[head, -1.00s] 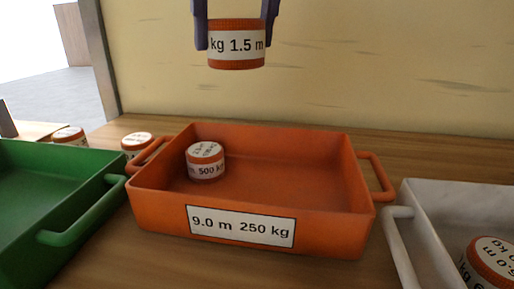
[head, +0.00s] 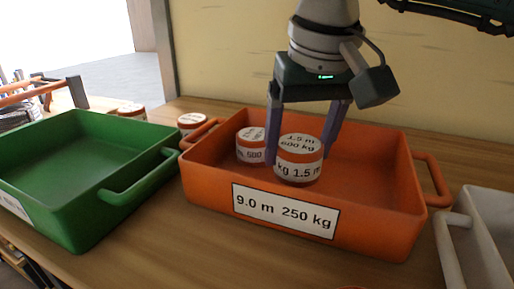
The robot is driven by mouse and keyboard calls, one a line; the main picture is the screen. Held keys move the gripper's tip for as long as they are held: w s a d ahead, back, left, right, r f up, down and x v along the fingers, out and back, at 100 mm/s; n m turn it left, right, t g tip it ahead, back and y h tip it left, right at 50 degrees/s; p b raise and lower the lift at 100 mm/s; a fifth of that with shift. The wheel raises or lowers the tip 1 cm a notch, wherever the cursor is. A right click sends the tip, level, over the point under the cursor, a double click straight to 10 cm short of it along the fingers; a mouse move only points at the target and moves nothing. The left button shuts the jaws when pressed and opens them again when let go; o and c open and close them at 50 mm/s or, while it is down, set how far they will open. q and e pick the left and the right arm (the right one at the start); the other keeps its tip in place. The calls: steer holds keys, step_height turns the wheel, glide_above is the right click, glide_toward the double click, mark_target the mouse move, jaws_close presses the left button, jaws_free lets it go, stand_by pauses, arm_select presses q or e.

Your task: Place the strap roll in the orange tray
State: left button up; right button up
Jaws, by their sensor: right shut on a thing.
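The orange tray (head: 407,221) stands on the table in the head view, its front label reading "9.0 m 250 kg". My right gripper (head: 305,152) points down from above and is shut on a white strap roll with orange bands (head: 298,172), marked "1.5 m" and what looks like "600 kg". The held roll is upright, within the tray's outline; whether it touches the floor I cannot tell. Another strap roll (head: 251,154), marked "500", stands in the tray just left of it, partly behind a finger. My left gripper is not in view.
A green tray (head: 130,198) is on the left and looks empty inside. A white tray (head: 458,248) is at the right edge. Rolls stand behind, one (head: 192,121) near the orange tray's left handle. The orange tray's right part is clear.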

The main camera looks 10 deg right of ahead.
mark_target(297, 169)
steer(key=shift+f, duration=1.75)
steer(key=shift+f, duration=0.1)
steer(key=shift+f+b, duration=0.15)
steer(key=shift+b, duration=0.15)
steer(key=o, duration=1.4)
steer(key=shift+s+r+p, duration=0.1)
steer(key=shift+r+p, duration=0.2)
steer(key=shift+r, duration=0.4)
steer(key=v, duration=1.1)
